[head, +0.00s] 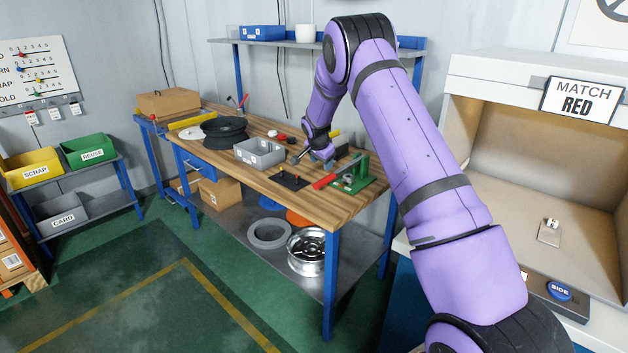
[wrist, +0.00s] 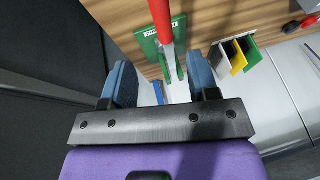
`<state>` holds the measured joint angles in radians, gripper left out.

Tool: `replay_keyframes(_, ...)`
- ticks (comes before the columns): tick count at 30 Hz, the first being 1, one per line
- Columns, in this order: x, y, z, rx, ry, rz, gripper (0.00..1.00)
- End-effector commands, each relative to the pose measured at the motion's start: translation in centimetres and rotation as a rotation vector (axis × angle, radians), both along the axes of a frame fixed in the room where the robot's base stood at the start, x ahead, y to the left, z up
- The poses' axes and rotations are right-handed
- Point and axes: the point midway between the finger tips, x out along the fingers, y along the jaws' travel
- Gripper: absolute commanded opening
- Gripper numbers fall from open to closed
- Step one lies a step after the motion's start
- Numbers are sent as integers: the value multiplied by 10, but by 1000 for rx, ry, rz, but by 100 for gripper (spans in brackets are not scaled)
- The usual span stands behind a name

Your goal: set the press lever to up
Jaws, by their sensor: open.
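The press has a green base and frame (head: 354,180) and stands near the right front of the wooden bench. Its red lever handle (head: 325,181) sticks out to the left, low and roughly level, dipping slightly toward its tip. In the wrist view the red lever (wrist: 162,18) comes in from the top, over the green base (wrist: 150,48), and its grey shank reaches down between my fingers. My gripper (wrist: 160,82) is open, with one blue fingertip on each side of the shank. I cannot tell whether they touch it. In the head view my gripper (head: 322,158) is just behind the lever.
A black plate with pegs (head: 291,180) lies left of the press, and a grey bin (head: 259,153) stands behind it. In the wrist view green, yellow and grey upright plates (wrist: 238,55) stand right of my fingers. The bench front edge (head: 325,222) is close to the press.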

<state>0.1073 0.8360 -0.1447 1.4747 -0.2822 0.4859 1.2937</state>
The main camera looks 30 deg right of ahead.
Motion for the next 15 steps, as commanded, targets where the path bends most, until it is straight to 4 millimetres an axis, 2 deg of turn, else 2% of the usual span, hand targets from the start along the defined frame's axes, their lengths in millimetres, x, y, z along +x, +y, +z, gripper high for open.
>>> replay_keyframes(7,7,-6,-20,1,-1,-8,55)
replay_keyframes(15,20,-20,-63,2,0,-8,55)
